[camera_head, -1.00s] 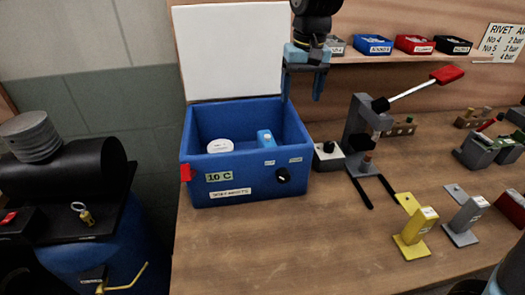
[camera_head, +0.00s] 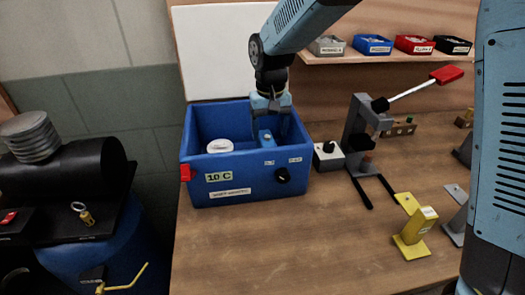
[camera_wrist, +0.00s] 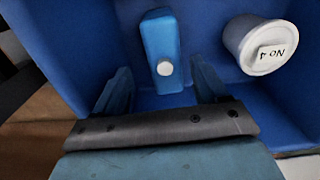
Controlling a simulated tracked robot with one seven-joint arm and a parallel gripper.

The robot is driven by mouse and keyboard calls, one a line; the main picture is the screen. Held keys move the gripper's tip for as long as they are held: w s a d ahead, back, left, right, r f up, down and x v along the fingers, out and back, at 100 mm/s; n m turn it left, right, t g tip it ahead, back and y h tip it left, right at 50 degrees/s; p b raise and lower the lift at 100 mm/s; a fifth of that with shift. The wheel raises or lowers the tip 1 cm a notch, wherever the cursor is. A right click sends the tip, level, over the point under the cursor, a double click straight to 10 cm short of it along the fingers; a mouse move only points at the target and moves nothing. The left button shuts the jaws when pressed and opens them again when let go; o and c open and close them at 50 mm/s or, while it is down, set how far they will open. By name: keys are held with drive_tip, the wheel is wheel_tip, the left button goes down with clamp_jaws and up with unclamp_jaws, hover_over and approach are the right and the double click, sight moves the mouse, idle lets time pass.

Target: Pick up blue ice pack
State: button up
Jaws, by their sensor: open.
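The blue ice pack (camera_head: 266,138) with a white round cap stands inside the blue cool box (camera_head: 208,189), toward its right side. In the wrist view the ice pack (camera_wrist: 161,48) lies ahead of and between the fingers of my gripper (camera_wrist: 160,88). Its cap faces the camera. My gripper (camera_head: 268,128) is open and empty, reaching down into the box from above. The fingers are on either side of the ice pack's line; whether they touch it cannot be told.
The box's lid (camera_head: 222,50) stands raised behind. A small grey box with a black knob (camera_head: 328,155) and a lever press (camera_head: 362,135) stand right of the cool box. A shelf (camera_head: 390,57) with bins is above.

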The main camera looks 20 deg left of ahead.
sight(267, 140)
drive_tip(key=shift+s+a+f, duration=0.1)
drive_tip(key=shift+s+f, duration=0.1)
drive_tip(key=shift+f, duration=1.15)
drive_tip(key=shift+s+a+f, duration=0.1)
drive_tip(key=shift+s+f, duration=0.05)
drive_tip(key=shift+f, duration=1.15)
drive_tip(key=c, duration=1.2)
